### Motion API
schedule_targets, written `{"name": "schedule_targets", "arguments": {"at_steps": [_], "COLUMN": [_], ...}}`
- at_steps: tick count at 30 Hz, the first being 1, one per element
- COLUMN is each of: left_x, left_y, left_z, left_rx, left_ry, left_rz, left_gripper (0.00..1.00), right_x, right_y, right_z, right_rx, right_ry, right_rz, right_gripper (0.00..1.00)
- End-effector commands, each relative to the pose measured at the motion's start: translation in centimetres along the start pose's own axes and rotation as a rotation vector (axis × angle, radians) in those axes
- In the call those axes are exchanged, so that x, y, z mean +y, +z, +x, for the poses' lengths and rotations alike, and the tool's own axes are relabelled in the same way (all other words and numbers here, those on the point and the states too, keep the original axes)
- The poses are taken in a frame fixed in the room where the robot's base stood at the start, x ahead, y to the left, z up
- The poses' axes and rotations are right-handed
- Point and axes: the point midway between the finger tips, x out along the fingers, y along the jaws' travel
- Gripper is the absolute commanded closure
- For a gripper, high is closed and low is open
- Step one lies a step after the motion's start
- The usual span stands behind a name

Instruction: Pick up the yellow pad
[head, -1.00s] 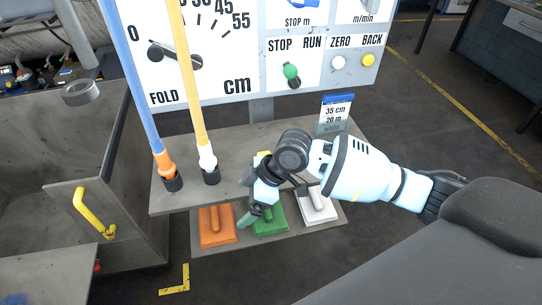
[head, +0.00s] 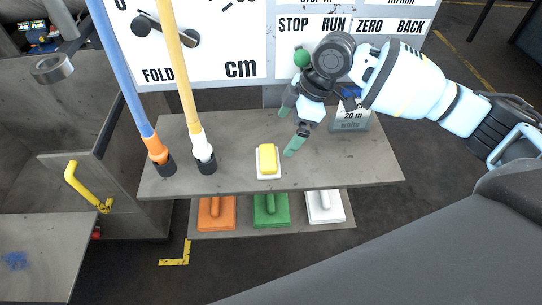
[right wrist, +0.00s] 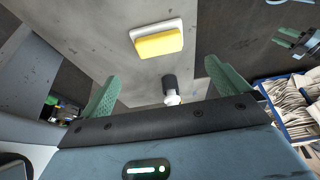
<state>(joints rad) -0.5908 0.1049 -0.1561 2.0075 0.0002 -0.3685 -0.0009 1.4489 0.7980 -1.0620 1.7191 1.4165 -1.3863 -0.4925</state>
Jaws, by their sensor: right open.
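The yellow pad (head: 268,160) sits on a white base on the grey upper shelf (head: 340,165), near its front edge. It also shows in the right wrist view (right wrist: 158,42), beyond the fingertips. My right gripper (head: 291,127) is open and empty, behind and to the right of the pad in the head view, apart from it. In the right wrist view its two green fingers (right wrist: 162,78) are spread wide with nothing between them. What looks like my left gripper (right wrist: 291,38) shows small at the right edge of the right wrist view; its jaw state is unclear.
Blue (head: 124,75) and yellow (head: 184,75) rods stand in dark holders left of the pad. The dial panel (head: 235,30) rises behind. Orange (head: 215,213), green (head: 270,211) and white (head: 324,206) handled blocks lie on the lower shelf.

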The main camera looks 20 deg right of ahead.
Motion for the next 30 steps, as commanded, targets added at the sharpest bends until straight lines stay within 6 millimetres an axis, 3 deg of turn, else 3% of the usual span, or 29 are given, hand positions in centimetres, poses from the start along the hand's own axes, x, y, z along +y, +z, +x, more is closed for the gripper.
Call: {"name": "schedule_targets", "arguments": {"at_steps": [5,15,25,30], "left_x": [-0.1,-0.1,-0.1,-0.1], "left_y": [0.1,0.7,0.8,0.9], "left_z": [0.0,0.1,0.0,0.0], "left_rx": [-0.002,-0.011,-0.014,-0.015], "left_ry": [-0.001,0.000,0.000,0.000], "left_rz": [0.003,0.002,0.001,0.001], "left_gripper": [0.64,0.64,0.64,0.64], "right_x": [0.0,0.0,0.0,0.2], "right_y": [0.0,0.0,0.0,-0.1], "right_z": [0.9,6.0,7.1,9.1], "right_rx": [0.000,0.001,0.001,0.000], "right_ry": [-0.001,-0.002,0.000,-0.001], "right_rz": [0.001,0.001,0.001,0.000], "right_gripper": [0.00,0.00,0.00,0.00]}}
